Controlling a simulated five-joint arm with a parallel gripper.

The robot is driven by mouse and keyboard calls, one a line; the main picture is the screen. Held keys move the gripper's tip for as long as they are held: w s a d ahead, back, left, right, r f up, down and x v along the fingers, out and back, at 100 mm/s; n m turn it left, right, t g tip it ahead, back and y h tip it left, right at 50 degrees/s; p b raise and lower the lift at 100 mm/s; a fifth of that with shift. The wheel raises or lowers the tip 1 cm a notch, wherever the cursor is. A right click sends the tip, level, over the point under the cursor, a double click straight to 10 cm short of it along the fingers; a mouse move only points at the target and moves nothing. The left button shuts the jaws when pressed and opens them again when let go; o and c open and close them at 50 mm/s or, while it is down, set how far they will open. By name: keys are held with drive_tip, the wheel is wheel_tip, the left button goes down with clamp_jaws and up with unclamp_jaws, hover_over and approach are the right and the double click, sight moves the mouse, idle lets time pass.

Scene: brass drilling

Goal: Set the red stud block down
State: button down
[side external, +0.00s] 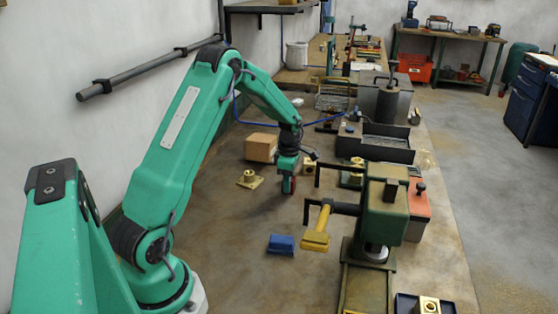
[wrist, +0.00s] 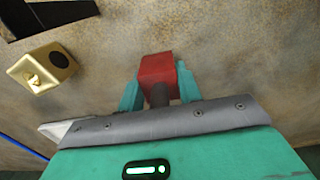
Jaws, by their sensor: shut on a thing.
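The red stud block (wrist: 158,68) is held between the two green fingers of my gripper (wrist: 159,92) in the wrist view, with a dark round stud between the fingers. Whether the block touches the bench top I cannot tell.
A brass block on a flange (side external: 249,179) lies left of my gripper; a brass block also shows in the wrist view (wrist: 43,67). A cardboard box (side external: 261,147) stands behind. A blue block (side external: 281,244) and a green drill press (side external: 384,205) are nearer the camera. Bare bench (side external: 225,235) lies at front left.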

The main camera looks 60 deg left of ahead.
drive_tip(key=shift+f, duration=0.25)
drive_tip(key=c, duration=1)
unclamp_jaws()
drive_tip(key=shift+o, duration=0.2)
wheel_tip(320, 180, up, 12)
drive_tip(key=shift+f, duration=0.1)
drive_tip(key=shift+r, duration=0.2)
drive_tip(key=shift+r, duration=0.1)
